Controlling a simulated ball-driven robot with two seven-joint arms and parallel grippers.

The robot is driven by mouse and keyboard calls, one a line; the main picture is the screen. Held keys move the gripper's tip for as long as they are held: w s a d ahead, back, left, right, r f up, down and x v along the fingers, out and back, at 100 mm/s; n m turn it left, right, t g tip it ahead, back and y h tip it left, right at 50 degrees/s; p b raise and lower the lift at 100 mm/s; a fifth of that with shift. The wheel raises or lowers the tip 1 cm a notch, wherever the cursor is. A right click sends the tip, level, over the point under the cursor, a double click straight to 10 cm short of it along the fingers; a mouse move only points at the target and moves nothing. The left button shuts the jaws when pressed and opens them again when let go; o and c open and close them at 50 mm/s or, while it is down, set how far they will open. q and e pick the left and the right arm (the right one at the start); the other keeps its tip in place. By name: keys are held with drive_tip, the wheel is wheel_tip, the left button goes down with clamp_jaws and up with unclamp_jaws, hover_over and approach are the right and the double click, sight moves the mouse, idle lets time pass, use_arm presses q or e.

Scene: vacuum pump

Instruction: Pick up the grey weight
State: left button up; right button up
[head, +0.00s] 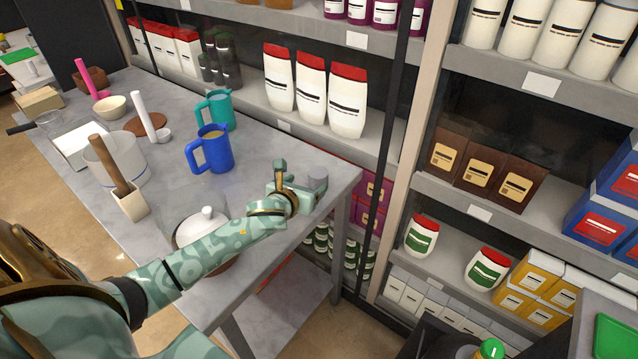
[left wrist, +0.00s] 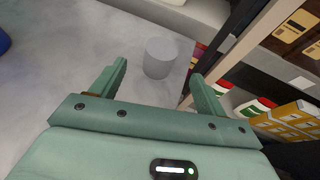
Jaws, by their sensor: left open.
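The grey weight (head: 317,179) is a small plain cylinder standing upright on the grey table (head: 262,153), near its right end. My left gripper (head: 298,184) is open and empty, just to the left of the weight in the head view. In the left wrist view the weight (left wrist: 160,58) stands ahead of the open left gripper (left wrist: 158,72), roughly between the lines of its two fingers. I see no clear finger contact with it. My right gripper is not in view.
A blue mug (head: 213,150) and a teal mug (head: 218,111) stand farther left on the table. A white-lidded pot (head: 207,222) is partly hidden under my left arm. Shelves (head: 470,213) with boxes and bottles stand beyond the table's right end. The tabletop around the weight is clear.

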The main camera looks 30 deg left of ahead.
sight(316, 176)
use_arm(q)
drive_tip(key=x, duration=0.3)
drive_tip(key=shift+b, duration=0.35)
drive_tip(key=b+x, duration=0.2)
drive_tip(key=x, duration=0.3)
drive_tip(key=shift+d, duration=0.1)
drive_tip(key=shift+r, duration=0.1)
drive_tip(key=c, duration=1.3)
